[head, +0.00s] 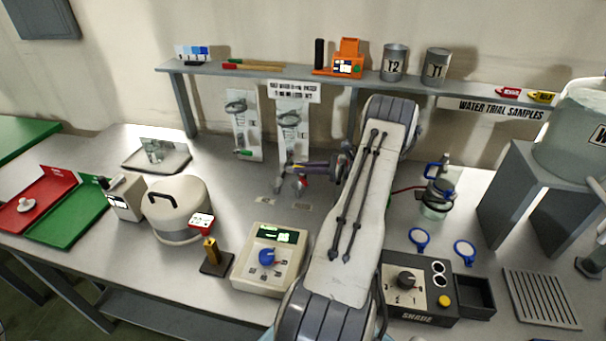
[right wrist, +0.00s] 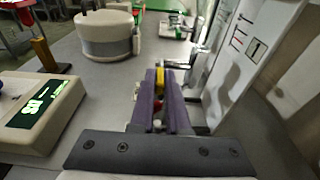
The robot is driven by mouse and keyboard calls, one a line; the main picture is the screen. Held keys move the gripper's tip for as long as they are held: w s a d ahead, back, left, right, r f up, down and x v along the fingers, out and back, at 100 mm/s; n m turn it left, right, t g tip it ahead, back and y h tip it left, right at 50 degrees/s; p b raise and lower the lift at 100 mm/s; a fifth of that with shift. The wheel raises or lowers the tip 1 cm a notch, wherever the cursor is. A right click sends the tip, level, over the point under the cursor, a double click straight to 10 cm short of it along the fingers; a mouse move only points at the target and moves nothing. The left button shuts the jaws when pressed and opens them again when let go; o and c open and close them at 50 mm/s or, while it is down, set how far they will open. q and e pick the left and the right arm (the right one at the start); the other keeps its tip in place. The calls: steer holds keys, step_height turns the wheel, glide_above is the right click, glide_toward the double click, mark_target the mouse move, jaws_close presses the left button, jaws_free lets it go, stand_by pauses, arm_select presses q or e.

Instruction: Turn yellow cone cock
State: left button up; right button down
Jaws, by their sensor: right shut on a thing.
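My right gripper (head: 300,168) reaches from the right to the tap in front of the right white wall panel (head: 292,118). In the right wrist view its purple fingers (right wrist: 160,80) are close together, with the yellow cone cock (right wrist: 167,82) between their tips. The fingers hide most of the cock, so its angle cannot be told. Metal tap parts (right wrist: 198,68) show just beyond the fingertips. A small red and white part shows just below the gripper in the head view. My left gripper is not in view.
A second white panel (head: 240,125) with a green-handled tap stands to the left. A cream pot (head: 178,208), a controller with a blue knob (head: 267,257) and a yellow post (head: 211,250) stand in front. A shelf (head: 270,75) runs above. My right arm covers the middle.

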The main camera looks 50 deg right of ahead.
steer(key=shift+f, duration=0.1)
stand_by(0.5)
steer(key=c, duration=0.9)
jaws_free()
steer(key=shift+s, duration=0.15)
steer(key=b+v, duration=0.2)
steer(key=v, duration=0.5)
steer(key=shift+s+b, duration=0.2)
steer(key=shift+b, duration=0.1)
steer(key=shift+d+f, duration=0.15)
